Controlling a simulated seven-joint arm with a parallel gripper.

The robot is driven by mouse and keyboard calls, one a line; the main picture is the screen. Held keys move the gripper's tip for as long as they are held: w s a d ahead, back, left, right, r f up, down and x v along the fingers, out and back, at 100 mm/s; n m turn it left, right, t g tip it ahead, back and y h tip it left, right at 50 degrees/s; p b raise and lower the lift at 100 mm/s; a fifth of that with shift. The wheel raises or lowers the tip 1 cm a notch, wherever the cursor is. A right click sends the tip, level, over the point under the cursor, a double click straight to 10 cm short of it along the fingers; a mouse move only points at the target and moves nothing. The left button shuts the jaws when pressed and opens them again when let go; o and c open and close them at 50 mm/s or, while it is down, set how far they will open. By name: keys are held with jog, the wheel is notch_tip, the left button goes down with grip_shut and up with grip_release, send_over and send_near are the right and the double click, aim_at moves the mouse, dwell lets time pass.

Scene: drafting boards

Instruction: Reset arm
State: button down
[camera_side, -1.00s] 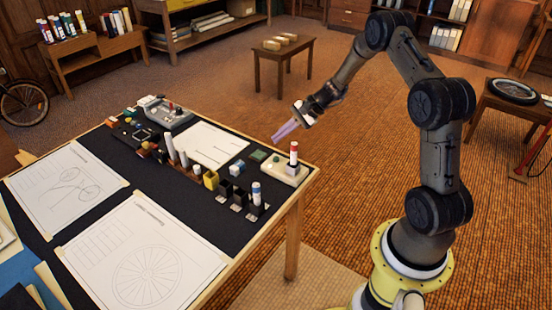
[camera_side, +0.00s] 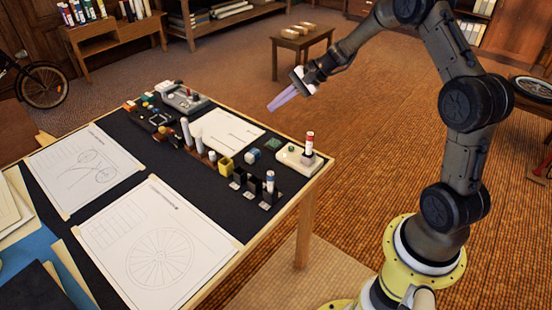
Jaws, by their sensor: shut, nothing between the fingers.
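My gripper (camera_side: 284,98) hangs in the air past the far right part of the drafting table (camera_side: 318,172), pointing down and left. Its light purple fingers are shut with nothing between them. It is apart from the table and everything on it. My arm reaches in from the right.
A red-capped marker (camera_side: 309,143) stands upright in a pale holder (camera_side: 290,158) at the table's right corner. A blue-capped marker (camera_side: 269,181) stands in a black holder nearby. A wheel drawing (camera_side: 155,250) lies at the front. A small stool (camera_side: 303,42) stands behind.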

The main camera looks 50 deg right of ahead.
jog(key=s+a+r+n, duration=0.3)
jog(key=a+r, duration=0.3)
jog(key=r, duration=0.1)
jog(key=s+a+r+n, duration=0.3)
jog(key=s+a+r, duration=0.1)
jog(key=a+r, duration=0.2)
jog(key=s+a+r+n+g+h, duration=0.1)
jog(key=s+a+r+n, duration=0.15)
jog(key=s, duration=0.35)
jog(key=s+a+r+n+h, duration=0.1)
jog(key=s+a+r+n, duration=0.15)
jog(key=s, duration=0.25)
jog(key=s+d+f+n+h, duration=0.2)
jog(key=s, duration=0.5)
jog(key=s+d+f+n+h, duration=0.2)
jog(key=s+d+f+n, duration=0.1)
jog(key=s, duration=0.5)
jog(key=shift+s+f, duration=0.15)
